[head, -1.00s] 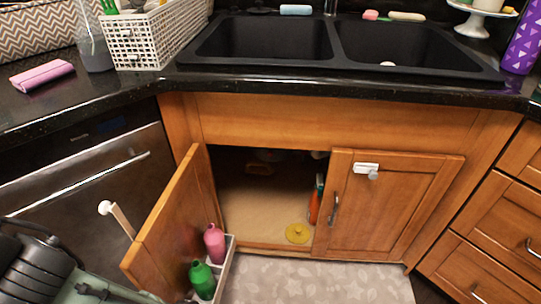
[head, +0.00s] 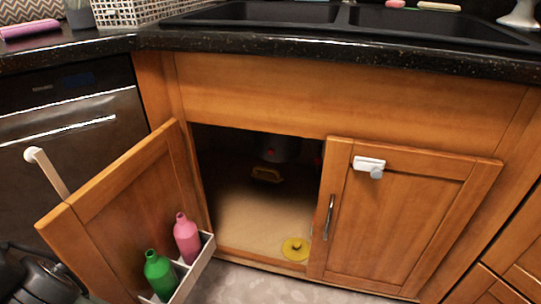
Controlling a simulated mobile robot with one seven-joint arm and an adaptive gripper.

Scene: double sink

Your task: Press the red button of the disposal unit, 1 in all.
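The disposal unit (head: 278,148) is a dark grey, rounded body hanging under the sink, inside the open lower cabinet. It sits in shadow at the upper back of the opening. A small reddish spot (head: 318,161) shows to its right, beside the shut door's edge; I cannot tell whether it is the red button or another thing. No button can be made out clearly on the unit. My gripper is not in view; only dark parts of my own arm show at the lower left.
The left cabinet door (head: 125,215) stands open, with a rack holding a green bottle (head: 160,275) and a pink bottle (head: 187,238). The right door (head: 400,225) is shut. A yellow round thing (head: 295,248) lies at the cabinet floor's front; a yellow-handled thing (head: 266,174) is farther back.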

